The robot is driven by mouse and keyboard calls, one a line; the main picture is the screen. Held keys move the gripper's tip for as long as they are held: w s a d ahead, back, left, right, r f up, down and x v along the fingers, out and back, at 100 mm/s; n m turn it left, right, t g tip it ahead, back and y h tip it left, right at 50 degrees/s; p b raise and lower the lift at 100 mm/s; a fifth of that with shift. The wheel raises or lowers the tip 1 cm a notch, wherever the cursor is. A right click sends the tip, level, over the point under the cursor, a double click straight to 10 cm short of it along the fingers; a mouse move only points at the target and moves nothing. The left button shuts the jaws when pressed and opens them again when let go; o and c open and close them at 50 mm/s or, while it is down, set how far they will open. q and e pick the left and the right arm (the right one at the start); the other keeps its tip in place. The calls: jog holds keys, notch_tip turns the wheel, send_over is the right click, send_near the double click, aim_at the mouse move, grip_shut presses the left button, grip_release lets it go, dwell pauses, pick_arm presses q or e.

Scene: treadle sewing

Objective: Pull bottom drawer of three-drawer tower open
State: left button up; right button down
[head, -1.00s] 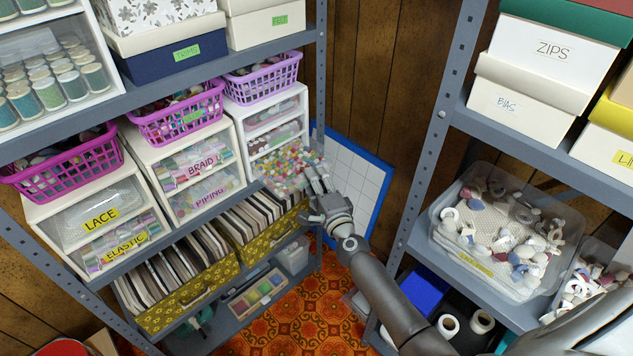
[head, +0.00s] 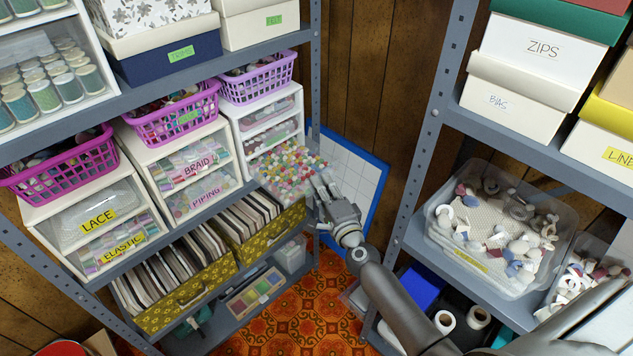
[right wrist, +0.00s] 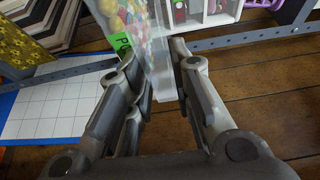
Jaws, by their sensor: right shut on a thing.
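The white three-drawer tower (head: 234,122) stands at the right end of the left shelf, under a purple basket. Its upper two drawers are closed. The clear bottom drawer (head: 285,168), full of colourful pom-poms, stands well out past the tower's front. My right gripper (head: 322,186) is at the drawer's front and shut on it. In the right wrist view, the fingers (right wrist: 158,72) are on either side of the drawer's clear front part, beside a green label (right wrist: 116,50). The exact hold is partly hidden. My left gripper is not in view.
A grey shelf post (head: 318,70) rises close beside the tower. A blue-edged white grid board (head: 352,175) leans behind my right gripper. The right shelf holds a clear bin (head: 490,235) near my arm. Patterned floor (head: 300,300) is open between the shelves.

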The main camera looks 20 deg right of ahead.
jog(key=c, duration=1.5)
grip_release()
jog(key=shift+f, duration=0.3)
jog(key=shift+o, duration=0.7)
jog(key=shift+w+r, duration=0.1)
jog(key=s, duration=1.2)
jog(key=shift+a, duration=0.35)
jog(key=s+a+f+n+g+y, duration=0.1)
jog(key=s+f+n+g, duration=0.25)
jog(key=f, duration=0.75)
jog(key=s+a+f+n+g, duration=0.2)
jog(key=s+f+n, duration=0.25)
jog(key=f, duration=0.65)
jog(key=s+a+f+n+g+y, duration=0.1)
jog(key=s+f+n+g, duration=0.3)
jog(key=f, duration=0.6)
jog(key=s+f+n+g, duration=0.2)
jog(key=s+f, duration=0.3)
jog(key=s, duration=0.4)
jog(key=s+f+n+g, duration=0.3)
jog(key=s+f+n, duration=0.1)
jog(key=s, duration=0.6)
jog(key=s+d+f+n+g+h, duration=0.1)
jog(key=s+f+n+g, duration=0.1)
jog(key=s+f, duration=0.5)
jog(key=s+n, duration=0.1)
jog(key=s, duration=0.1)
jog(key=shift+s, duration=0.35)
